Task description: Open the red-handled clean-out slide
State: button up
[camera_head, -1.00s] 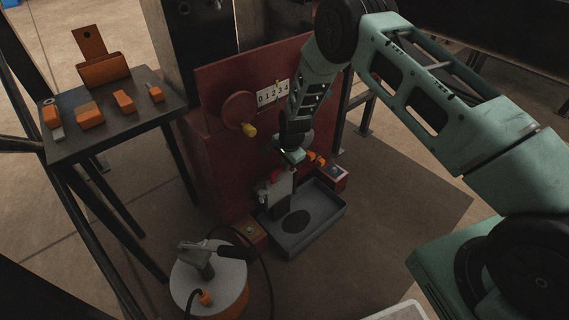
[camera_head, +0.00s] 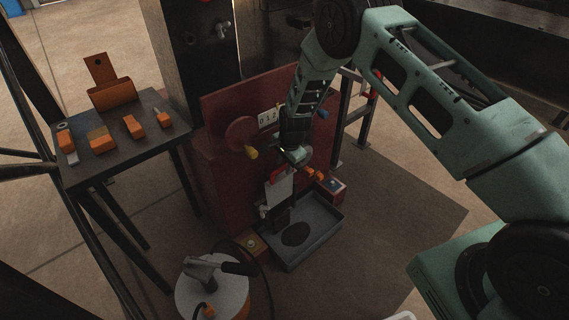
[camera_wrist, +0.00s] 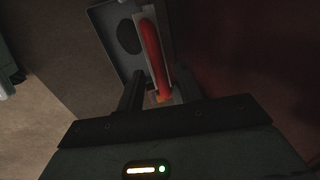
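The clean-out slide is a pale grey upright plate (camera_head: 278,194) low on the front of the red press, above a grey tray. Its red handle (camera_head: 279,174) is near the plate's top. My gripper (camera_head: 295,156) is just above and right of the handle in the head view. In the wrist view my gripper (camera_wrist: 158,84) has its two dark fingers apart, with the red handle (camera_wrist: 151,48) running lengthwise ahead of and between them. I see no finger clearly closed on it; contact cannot be told. A dark area shows below the plate.
The grey tray (camera_head: 333,221) stands on the floor below the slide. Small red boxes with buttons flank it. A white-topped drum (camera_head: 235,294) with a lever stands in front. A dark side table (camera_head: 95,170) with orange items is at left. Open floor lies at right.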

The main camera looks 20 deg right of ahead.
jog(key=p+v, duration=0.3)
jog(key=v, duration=1.4)
jog(key=shift+r, duration=0.2)
